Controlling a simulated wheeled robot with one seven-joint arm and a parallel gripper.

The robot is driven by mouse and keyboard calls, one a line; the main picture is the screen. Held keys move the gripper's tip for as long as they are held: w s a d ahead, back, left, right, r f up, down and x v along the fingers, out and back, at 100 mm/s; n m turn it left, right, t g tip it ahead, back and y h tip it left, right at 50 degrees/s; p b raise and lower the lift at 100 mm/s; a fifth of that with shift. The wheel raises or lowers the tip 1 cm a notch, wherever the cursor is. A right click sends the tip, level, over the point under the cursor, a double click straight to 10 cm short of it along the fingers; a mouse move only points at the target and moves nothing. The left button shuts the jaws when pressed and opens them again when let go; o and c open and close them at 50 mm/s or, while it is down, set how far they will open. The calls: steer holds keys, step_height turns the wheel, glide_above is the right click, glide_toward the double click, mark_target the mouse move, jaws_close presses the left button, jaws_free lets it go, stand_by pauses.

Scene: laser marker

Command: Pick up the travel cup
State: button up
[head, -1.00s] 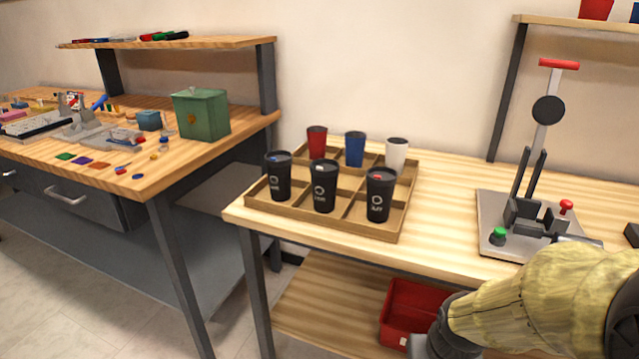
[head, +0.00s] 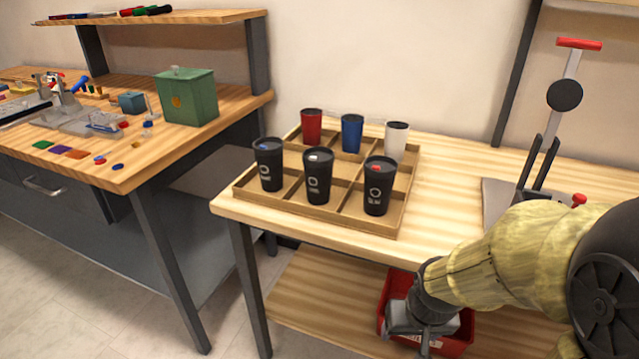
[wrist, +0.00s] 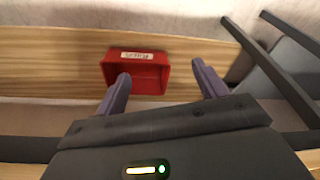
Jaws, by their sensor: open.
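Several travel cups stand upright in separate compartments of a wooden tray (head: 388,226) on the workbench in the head view. The front row holds three black cups with logos: a left one (head: 269,165), a middle one (head: 318,178) and a right one (head: 379,188) with a red mark on its lid. The back row holds a red cup (head: 311,127), a blue cup (head: 352,134) and a white cup (head: 396,142). My gripper (wrist: 160,85) is open and empty in the wrist view. In the head view it is low at the bench's front, well apart from the cups.
A red bin (wrist: 140,72) with a label sits on the lower shelf (head: 315,290), partly behind my arm. A lever press (head: 560,110) stands right of the tray. Another bench (head: 150,180) at left carries a green box (head: 187,97). Bench top between tray and press is clear.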

steer(key=shift+o, duration=1.3)
steer(key=w+p+v, duration=0.2)
steer(key=p+v, duration=0.6)
steer(key=w+r+p+v, duration=0.1)
steer(key=p+v, duration=0.7)
steer(key=shift+w+a+r+p, duration=0.25)
steer(key=shift+w+r+p, duration=0.1)
steer(key=shift+w, duration=0.25)
step_height(320, 180, up, 7)
steer(key=w+a+t+p, duration=0.1)
steer(key=w+a+p, duration=0.2)
steer(key=p, duration=0.6)
steer(key=w+a+f+m+t+h+p, duration=0.1)
steer(key=w+a+f+m+t+p, duration=0.35)
steer(key=w+a, duration=0.6)
steer(key=s+a+r+n+t+h+b, duration=0.1)
steer(key=s+a+n+t, duration=0.1)
steer(key=a+t, duration=0.4)
steer(key=t, duration=0.3)
steer(key=shift+s+a+r+n+b, duration=0.2)
steer(key=shift+s+a+n+b, duration=0.15)
steer(key=shift+b, duration=0.05)
